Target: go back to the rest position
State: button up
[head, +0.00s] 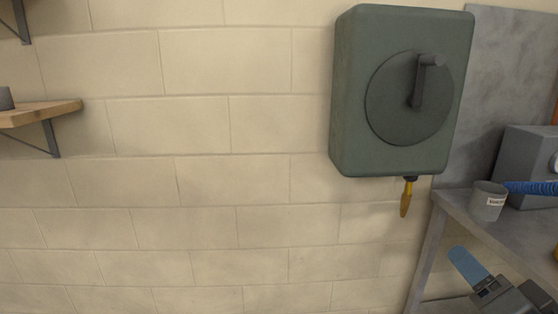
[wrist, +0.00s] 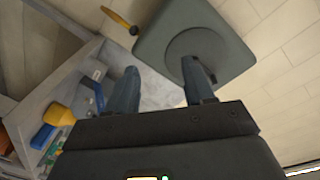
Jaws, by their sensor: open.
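My gripper (head: 470,268) shows at the lower right of the head view, in front of the metal bench, with one blue-grey finger clearly seen. In the wrist view my gripper (wrist: 161,82) has its two fingers apart with nothing between them. Beyond the fingers there is a grey-green wall box (head: 400,60) with a round crank dial; it also shows in the wrist view (wrist: 160,45). The gripper looks apart from the box and from the bench.
A metal bench (head: 455,207) stands at the right, with a labelled grey cup (head: 488,202), a blue ribbed item (head: 530,187) and a grey case (head: 525,150). A yellow piece (head: 406,198) hangs under the wall box. A wooden shelf (head: 40,112) is at the left.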

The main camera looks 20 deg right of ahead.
jog(key=s+a+f+n+y, duration=0.3)
jog(key=s+a+f+n, duration=0.5)
jog(key=s, duration=0.4)
jog(key=s+a+f+n+g+y, duration=0.1)
jog(key=s+a+n, duration=0.1)
jog(key=s+a, duration=0.2)
jog(key=s+a+f+n+g+y, duration=0.1)
jog(key=s+a, duration=0.3)
jog(key=s, duration=0.7)
jog(key=shift+s+f+n, duration=0.25)
jog(key=shift+n, duration=0.15)
